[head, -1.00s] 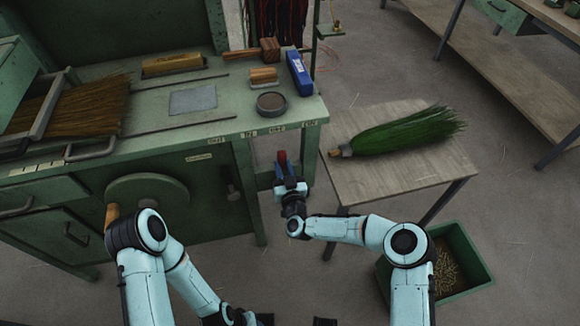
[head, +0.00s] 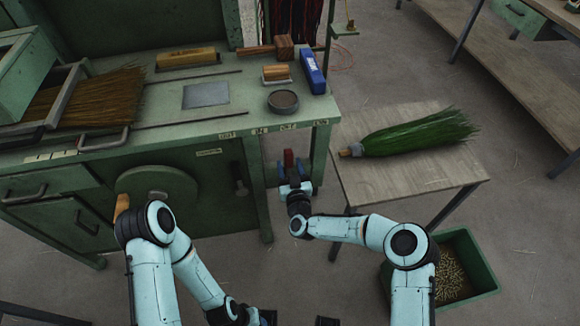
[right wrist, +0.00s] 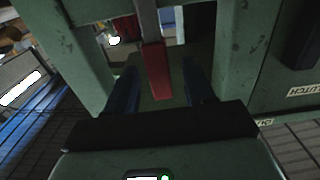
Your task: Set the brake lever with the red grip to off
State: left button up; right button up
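The brake lever's red grip (head: 289,158) hangs below the bench's front edge, between two green legs, in the head view. In the right wrist view the red grip (right wrist: 157,72) hangs from a grey lever bar (right wrist: 149,25). My right gripper (head: 293,170) is at the grip, with its blue fingers on either side. In the right wrist view both fingers of the right gripper (right wrist: 161,88) stand apart, with visible gaps beside the grip, so it is open.
A green leg (head: 319,155) stands close right of my right gripper. A small wooden table (head: 415,185) holds a green broom (head: 420,134). A second lever (head: 238,178) hangs to the left. A green bin (head: 478,262) stands on the floor at right.

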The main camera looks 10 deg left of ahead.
jog(key=p+v, duration=0.1)
jog(key=v, duration=1.2)
jog(key=shift+s, duration=0.15)
jog(key=shift+d, duration=0.1)
jog(key=s+d+f+m+g+h+p, duration=0.1)
jog(key=s+d+f+m+g+p, duration=0.1)
jog(key=s+d+f+g+p, duration=0.35)
jog(key=s+d+f+m+g+p, duration=0.1)
jog(key=s+d+f+g+p, duration=0.15)
jog(key=s+f+g, duration=0.5)
jog(key=s+d+r+m+g+p, duration=0.1)
jog(key=s+d+m+g, duration=0.1)
jog(key=s, duration=0.6)
jog(key=s+d+r+m+g+h+p, duration=0.1)
jog(key=s+d+m+g+p, duration=0.1)
jog(key=s+d, duration=0.3)
jog(key=s+g, duration=0.1)
jog(key=s, duration=0.3)
jog(key=shift+s+m+p, duration=0.2)
jog(key=shift+m+p, duration=0.1)
jog(key=shift+m, duration=0.1)
jog(key=shift+d, duration=0.15)
